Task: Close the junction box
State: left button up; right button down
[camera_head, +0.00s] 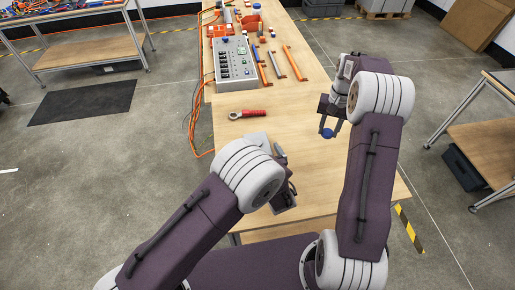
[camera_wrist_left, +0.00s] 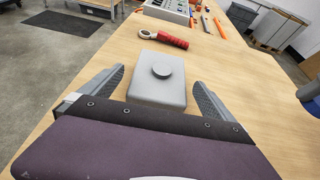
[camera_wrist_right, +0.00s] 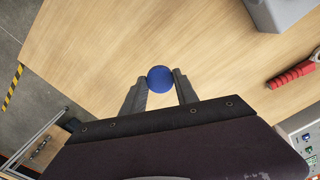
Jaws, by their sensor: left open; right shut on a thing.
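The grey junction box (camera_wrist_left: 168,66) stands on the wooden table, with a flat top and a round dark grey knob (camera_wrist_left: 161,72). In the head view it is mostly hidden behind my left arm; a grey corner shows in the right wrist view (camera_wrist_right: 285,12). My left gripper (camera_wrist_left: 160,88) is open, its fingers spread either side of the box in the left wrist view; I cannot tell whether they touch it. My right gripper (camera_wrist_right: 161,77) is shut on a blue round object (camera_wrist_right: 160,80), which also shows in the head view (camera_head: 327,134), right of the box over the table.
A red-handled wrench-like tool (camera_head: 248,114) lies beyond the box. A grey control panel (camera_head: 235,63) with orange cables stands further back, beside several orange and blue tools (camera_head: 278,65). The table (camera_head: 300,113) is clear between the red tool and my right gripper.

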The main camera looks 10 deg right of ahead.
aim_at(258, 144)
pick_arm(q)
jog(key=p+x, duration=0.1)
jog(key=x, duration=0.4)
jog(key=shift+d+f, duration=0.1)
jog(key=shift+f, duration=0.15)
jog(key=c, duration=1.7)
jog(key=shift+r, duration=0.1)
